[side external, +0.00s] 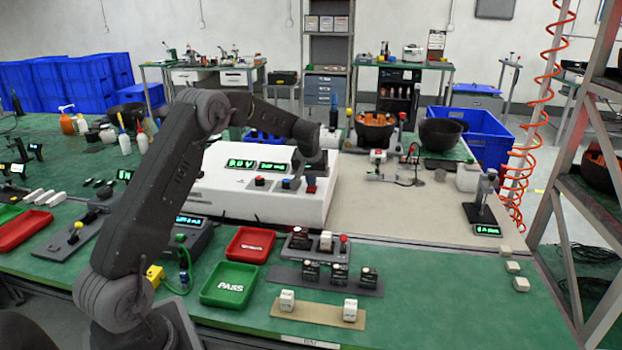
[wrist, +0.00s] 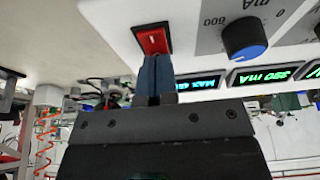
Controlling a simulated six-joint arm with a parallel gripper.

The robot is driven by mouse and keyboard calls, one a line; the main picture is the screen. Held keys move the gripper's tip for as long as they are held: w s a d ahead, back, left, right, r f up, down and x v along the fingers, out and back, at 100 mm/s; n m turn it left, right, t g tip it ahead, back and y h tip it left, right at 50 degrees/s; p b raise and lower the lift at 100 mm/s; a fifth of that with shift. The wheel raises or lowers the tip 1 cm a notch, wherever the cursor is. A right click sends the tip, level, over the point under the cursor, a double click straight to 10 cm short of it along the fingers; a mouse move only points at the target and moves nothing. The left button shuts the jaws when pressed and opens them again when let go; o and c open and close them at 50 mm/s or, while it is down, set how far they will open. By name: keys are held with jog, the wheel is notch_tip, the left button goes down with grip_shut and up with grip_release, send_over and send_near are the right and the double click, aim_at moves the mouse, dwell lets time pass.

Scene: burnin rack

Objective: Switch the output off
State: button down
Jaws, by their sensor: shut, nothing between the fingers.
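The white power supply (side external: 262,205) stands on the bench with green readouts (side external: 256,165) on its sloped face. In the side view my gripper (side external: 311,168) is over the right end of the panel.
A blue knob (wrist: 244,38) is beside the switch, and a red knob (side external: 259,181) is farther left in the side view. Red and green trays (side external: 228,285) and a small control box (side external: 317,246) lie in front. The beige mat (side external: 390,215) at right has bare room.

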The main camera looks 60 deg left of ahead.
aim_at(310, 189)
jog(key=shift+s+f, duration=0.15)
jog(key=shift+f, duration=0.4)
jog(key=shift+s+d, duration=0.55)
jog(key=shift+d, duration=0.05)
jog(key=shift+r, duration=0.1)
notch_tip(310, 189, up, 5)
jog(key=shift+r, duration=0.1)
jog(key=v, duration=0.9)
jog(key=shift+r, duration=0.25)
jog(key=shift+s+d, duration=0.1)
